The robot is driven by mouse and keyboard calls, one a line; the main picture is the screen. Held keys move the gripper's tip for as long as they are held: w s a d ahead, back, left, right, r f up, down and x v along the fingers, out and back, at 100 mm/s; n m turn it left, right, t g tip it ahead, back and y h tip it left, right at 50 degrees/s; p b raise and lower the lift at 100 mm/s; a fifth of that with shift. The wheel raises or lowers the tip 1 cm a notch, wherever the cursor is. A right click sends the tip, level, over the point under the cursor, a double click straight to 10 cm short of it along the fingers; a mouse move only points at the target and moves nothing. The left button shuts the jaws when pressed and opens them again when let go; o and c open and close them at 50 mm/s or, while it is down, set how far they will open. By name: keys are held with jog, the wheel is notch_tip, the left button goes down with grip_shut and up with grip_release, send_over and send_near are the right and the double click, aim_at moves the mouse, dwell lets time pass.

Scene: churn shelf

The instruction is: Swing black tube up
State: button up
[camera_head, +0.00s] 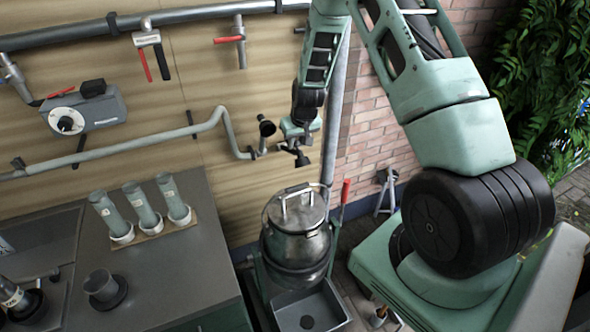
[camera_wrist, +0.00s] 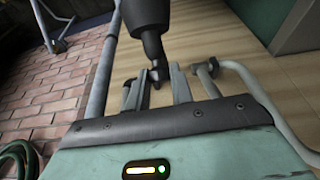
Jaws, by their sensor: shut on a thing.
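The black tube (camera_head: 302,158) hangs below my gripper (camera_head: 291,146) in the head view, above and a little right of the metal churn (camera_head: 297,240). In the wrist view, the wide dark body of the black tube (camera_wrist: 147,14) is at the top, with a narrower bent neck running down between my gripper's fingers (camera_wrist: 157,88). The fingers are shut on that neck. In the head view my wrist and fingers partly hide where the tube joins the pipework.
A grey pipe (camera_head: 110,151) runs along the wooden wall to a black-topped fitting (camera_head: 266,127) left of my gripper. A thick vertical pipe (camera_head: 334,120) stands close on the right. A counter (camera_head: 190,262) with several grey cylinders is at the left. A red-handled lever (camera_head: 346,190) rises beside the churn.

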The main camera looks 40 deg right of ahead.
jog(key=shift+w+d+r, duration=0.2)
jog(key=shift+w+r, duration=0.4)
jog(key=shift+r, duration=0.1)
jog(key=shift+w+d+r+p, duration=0.15)
jog(key=shift+w+r+p, duration=0.2)
jog(key=shift+w+r, duration=0.2)
jog(key=shift+w+d+r+p, duration=0.15)
jog(key=shift+w+r+p, duration=0.15)
jog(key=shift+w+r, duration=0.25)
jog(key=shift+w, duration=0.2)
jog(key=w, duration=0.1)
jog(key=w+r, duration=0.1)
jog(key=shift+w+d+r, duration=0.2)
jog(key=shift+w+d, duration=0.15)
jog(key=shift+d, duration=0.05)
